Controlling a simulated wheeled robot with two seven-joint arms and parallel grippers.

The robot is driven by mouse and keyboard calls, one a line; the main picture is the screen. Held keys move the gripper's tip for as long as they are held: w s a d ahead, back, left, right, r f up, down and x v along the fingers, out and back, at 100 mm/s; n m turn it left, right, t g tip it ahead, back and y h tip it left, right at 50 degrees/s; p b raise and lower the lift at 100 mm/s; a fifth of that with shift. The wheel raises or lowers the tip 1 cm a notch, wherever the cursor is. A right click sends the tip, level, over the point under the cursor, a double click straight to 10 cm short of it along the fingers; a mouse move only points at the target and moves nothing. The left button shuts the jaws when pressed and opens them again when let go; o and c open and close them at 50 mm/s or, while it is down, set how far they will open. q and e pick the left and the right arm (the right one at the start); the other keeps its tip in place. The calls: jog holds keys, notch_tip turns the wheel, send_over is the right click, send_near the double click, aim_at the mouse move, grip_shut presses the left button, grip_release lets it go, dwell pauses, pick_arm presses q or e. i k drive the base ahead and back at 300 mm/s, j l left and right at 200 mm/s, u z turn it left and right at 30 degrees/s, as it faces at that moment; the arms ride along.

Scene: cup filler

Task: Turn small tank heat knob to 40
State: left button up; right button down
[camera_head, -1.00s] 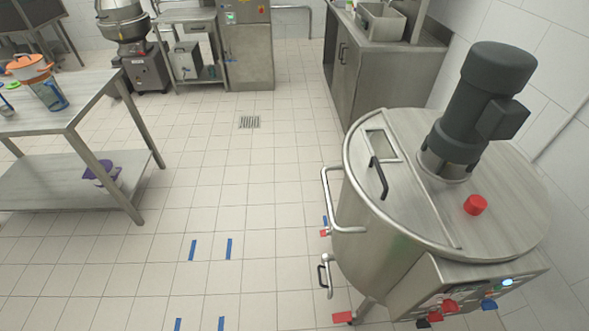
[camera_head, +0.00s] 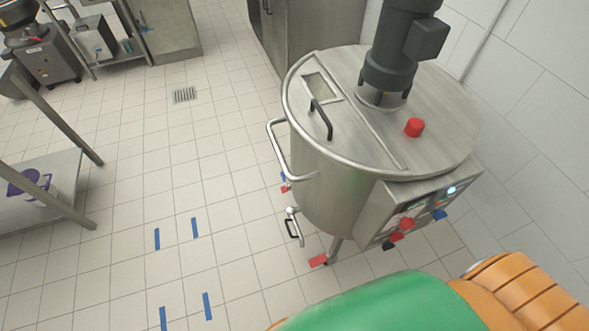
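The small steel tank (camera_head: 330,180) stands at the right of the head view, with a dark motor (camera_head: 403,45) and a red cap (camera_head: 414,127) on its lid. Its control panel (camera_head: 375,215) faces front right and is seen at a steep angle. Red knobs (camera_head: 404,229) stick out from the panel, and a blue knob (camera_head: 440,214) and a lit round light (camera_head: 451,190) sit at its right end. The labels and the heat setting are too small to read. Neither gripper is in view.
A steel table (camera_head: 62,190) with a purple-lidded tub (camera_head: 32,186) on its lower shelf is at the left. Blue tape marks (camera_head: 195,228) lie on open tiled floor left of the tank. A tiled wall (camera_head: 530,110) is close on the right. A floor drain (camera_head: 184,95) lies farther back.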

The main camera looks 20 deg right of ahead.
aim_at(406, 225)
jog(key=k+l+z, duration=0.1)
jog(key=z, duration=0.4)
jog(key=k+l+z, duration=0.1)
jog(key=z, duration=0.4)
jog(key=l+z, duration=0.3)
jog(key=z, duration=0.2)
